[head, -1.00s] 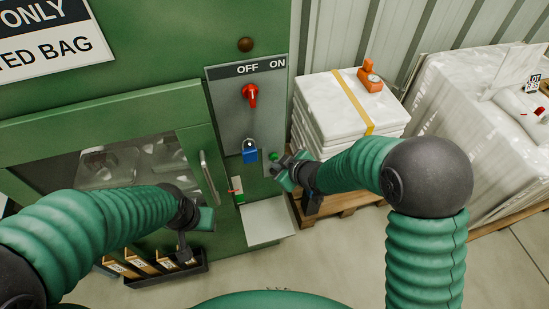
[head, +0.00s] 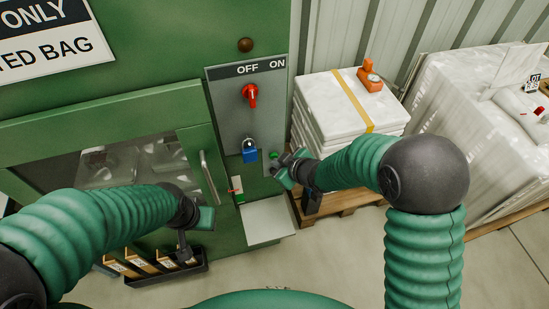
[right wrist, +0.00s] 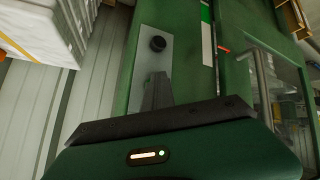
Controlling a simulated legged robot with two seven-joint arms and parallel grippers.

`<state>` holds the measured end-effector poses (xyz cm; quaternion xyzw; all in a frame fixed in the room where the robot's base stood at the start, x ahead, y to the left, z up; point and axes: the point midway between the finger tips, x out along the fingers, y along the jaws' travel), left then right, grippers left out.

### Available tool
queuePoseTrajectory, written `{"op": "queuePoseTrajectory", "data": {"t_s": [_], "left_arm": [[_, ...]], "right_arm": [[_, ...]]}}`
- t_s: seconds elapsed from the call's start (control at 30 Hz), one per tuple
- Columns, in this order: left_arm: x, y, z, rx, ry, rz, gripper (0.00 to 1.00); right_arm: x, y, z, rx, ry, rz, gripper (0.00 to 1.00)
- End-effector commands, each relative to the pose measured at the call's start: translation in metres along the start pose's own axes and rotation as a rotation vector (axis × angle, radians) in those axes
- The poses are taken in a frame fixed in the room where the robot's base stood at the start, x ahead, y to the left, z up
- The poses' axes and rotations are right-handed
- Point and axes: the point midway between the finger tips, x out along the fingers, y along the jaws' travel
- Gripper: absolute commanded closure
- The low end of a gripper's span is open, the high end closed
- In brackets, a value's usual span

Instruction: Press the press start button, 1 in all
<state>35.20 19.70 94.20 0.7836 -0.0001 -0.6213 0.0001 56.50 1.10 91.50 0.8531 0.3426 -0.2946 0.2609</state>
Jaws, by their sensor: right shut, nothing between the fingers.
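The green press start button (head: 274,155) sits on a small grey plate on the green machine, right of the blue padlock. In the right wrist view a round, dark-looking knob (right wrist: 157,43) stands on a grey plate, apparently the same button. My right gripper (head: 279,169) is just in front of and below the button in the head view, partly covering its plate. Its shut, empty fingers (right wrist: 158,90) point toward the plate, with the knob beyond their tips; contact cannot be made out. My left gripper (head: 192,232) hangs before the machine's lower left; its jaw opening is unclear.
A red OFF/ON switch (head: 250,94) and a blue padlock (head: 249,152) are on the panel left of the button. A door handle (head: 209,177) stands out further left. Stacked white bags (head: 330,105) on a pallet are close on the right.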

Motion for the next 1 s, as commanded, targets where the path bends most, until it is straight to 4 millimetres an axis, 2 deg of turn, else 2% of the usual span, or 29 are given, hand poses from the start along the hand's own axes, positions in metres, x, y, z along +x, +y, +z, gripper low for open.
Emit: {"op": "queuePoseTrajectory", "data": {"t_s": [0.3, 0.63, 1.0], "left_arm": [[0.004, 0.0, 0.001, 0.0, 0.0, 0.0, 0.64], [0.005, 0.0, 0.001, 0.0, 0.0, 0.0, 0.64], [0.013, 0.0, 0.003, 0.0, 0.0, 0.0, 0.64]], "right_arm": [[-0.011, -0.008, 0.008, -0.001, 0.001, 0.001, 1.0], [-0.013, -0.01, 0.01, 0.0, 0.0, 0.0, 1.0], [-0.038, -0.028, 0.029, 0.0, -0.001, 0.0, 1.0]]}}
